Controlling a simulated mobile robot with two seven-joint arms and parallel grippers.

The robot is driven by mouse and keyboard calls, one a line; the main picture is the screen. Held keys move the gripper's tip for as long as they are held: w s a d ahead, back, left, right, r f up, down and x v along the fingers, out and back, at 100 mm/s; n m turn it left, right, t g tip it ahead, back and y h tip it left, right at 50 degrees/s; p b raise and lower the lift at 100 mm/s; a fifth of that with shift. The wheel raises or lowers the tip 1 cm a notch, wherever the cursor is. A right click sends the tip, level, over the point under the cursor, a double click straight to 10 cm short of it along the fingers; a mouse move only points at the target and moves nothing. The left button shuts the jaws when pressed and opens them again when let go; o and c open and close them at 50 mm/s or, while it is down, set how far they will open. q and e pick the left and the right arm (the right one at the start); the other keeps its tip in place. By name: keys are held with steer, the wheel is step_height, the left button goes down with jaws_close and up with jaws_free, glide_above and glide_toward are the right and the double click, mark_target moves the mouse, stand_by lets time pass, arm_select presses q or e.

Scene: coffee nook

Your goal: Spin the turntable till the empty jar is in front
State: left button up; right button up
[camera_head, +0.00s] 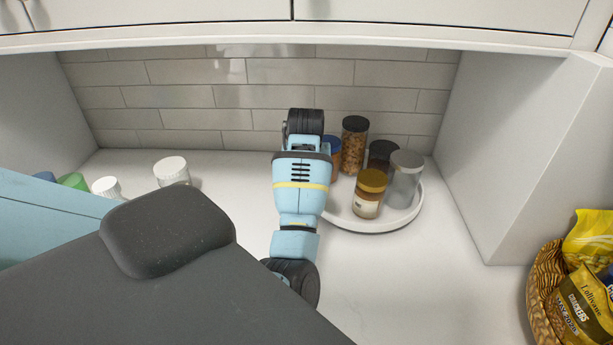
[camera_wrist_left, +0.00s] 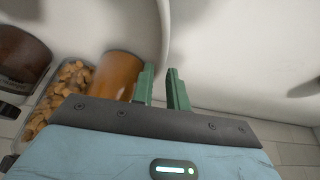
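The white turntable (camera_head: 385,223) stands at the right of the counter and carries several jars. The empty-looking clear jar with a grey lid (camera_head: 404,182) is at its right side. A gold-lidded jar (camera_head: 369,197) stands at the front. A black-lidded nut jar (camera_head: 354,147), a dark-lidded jar (camera_head: 380,157) and a partly hidden orange jar (camera_head: 333,160) are behind. My left arm hides its gripper in the head view. In the left wrist view, the green fingers (camera_wrist_left: 164,84) are slightly apart and empty beside the orange jar (camera_wrist_left: 117,75), at the turntable's rim (camera_wrist_left: 164,30); contact cannot be told.
White-lidded jars (camera_head: 172,170) and a green lid (camera_head: 73,181) are at the counter's left. A wicker basket of yellow packets (camera_head: 543,290) is at the lower right. A white side wall (camera_head: 545,150) stands right of the turntable. The front counter is clear.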

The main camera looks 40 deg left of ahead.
arm_select(q)
steer(key=shift+x, duration=1)
steer(key=shift+r, duration=0.1)
jaws_close()
